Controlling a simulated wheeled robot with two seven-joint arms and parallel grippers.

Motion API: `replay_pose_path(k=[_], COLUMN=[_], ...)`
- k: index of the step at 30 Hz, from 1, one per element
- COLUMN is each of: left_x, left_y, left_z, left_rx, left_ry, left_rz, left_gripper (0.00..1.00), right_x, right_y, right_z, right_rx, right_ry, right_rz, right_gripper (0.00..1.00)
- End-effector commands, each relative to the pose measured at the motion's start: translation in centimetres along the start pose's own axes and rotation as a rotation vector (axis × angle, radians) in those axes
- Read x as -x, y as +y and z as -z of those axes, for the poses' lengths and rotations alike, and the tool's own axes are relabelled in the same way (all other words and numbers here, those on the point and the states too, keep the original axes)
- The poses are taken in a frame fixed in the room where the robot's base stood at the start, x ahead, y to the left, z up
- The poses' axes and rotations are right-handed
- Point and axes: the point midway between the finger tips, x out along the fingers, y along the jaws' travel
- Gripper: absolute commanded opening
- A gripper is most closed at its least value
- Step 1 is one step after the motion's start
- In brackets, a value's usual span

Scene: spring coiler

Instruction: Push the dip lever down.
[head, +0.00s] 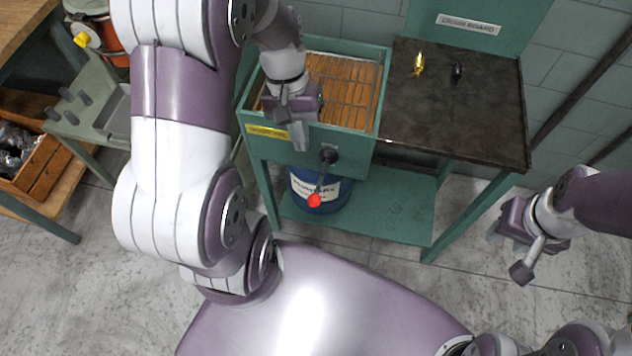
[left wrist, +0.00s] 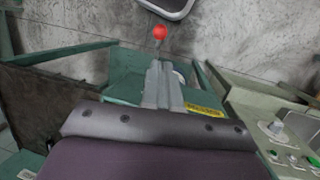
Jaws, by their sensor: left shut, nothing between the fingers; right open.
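The dip lever (head: 321,182) is a thin rod with a red ball knob, on a dark pivot at the front wall of the green dip tank (head: 345,146). It hangs down and slightly left, with the knob below the tank's front. The red knob also shows in the left wrist view (left wrist: 160,32), beyond my fingertips. My left gripper (head: 301,146) is shut and empty, pointing down at the tank's front edge, left of the pivot and above the knob, apart from it. My right gripper (head: 508,253) is open and empty at the right, away from the bench.
A dark tabletop (head: 455,125) right of the tank holds a small gold piece (head: 418,65) and a small black piece (head: 457,72). A blue drum (head: 318,192) stands on the lower shelf behind the lever. A grey-green machine (head: 90,115) is at the left. The floor in front is clear.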

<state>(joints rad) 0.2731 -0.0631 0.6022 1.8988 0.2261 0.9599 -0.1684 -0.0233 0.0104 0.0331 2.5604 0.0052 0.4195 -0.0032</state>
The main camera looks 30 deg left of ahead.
Motion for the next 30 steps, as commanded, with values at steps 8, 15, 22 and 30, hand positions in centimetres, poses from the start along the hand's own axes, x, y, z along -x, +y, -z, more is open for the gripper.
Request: replay_pose_path(k=[8,15,22,30], left_x=[-4.0,-9.3,-12.9,-14.0], left_y=[0.0,0.0,0.0,0.0], left_z=[-0.1,-0.1,0.0,0.0], left_rx=[0.001,0.0,0.0,0.0], left_ry=[-0.005,-0.004,-0.001,0.002], left_rz=[0.0,0.001,0.001,0.001], left_gripper=[0.0,0.0,0.0,0.0], right_x=[-0.5,-0.8,-1.0,-1.1], right_y=[0.0,0.0,0.0,0.0], right_z=[-0.1,-0.1,-0.1,-0.1], right_rx=[0.0,0.0,0.0,0.0], right_ry=[0.0,0.0,0.0,0.0], right_rz=[0.0,0.0,0.0,0.0], right_gripper=[0.43,0.43,0.43,0.43])
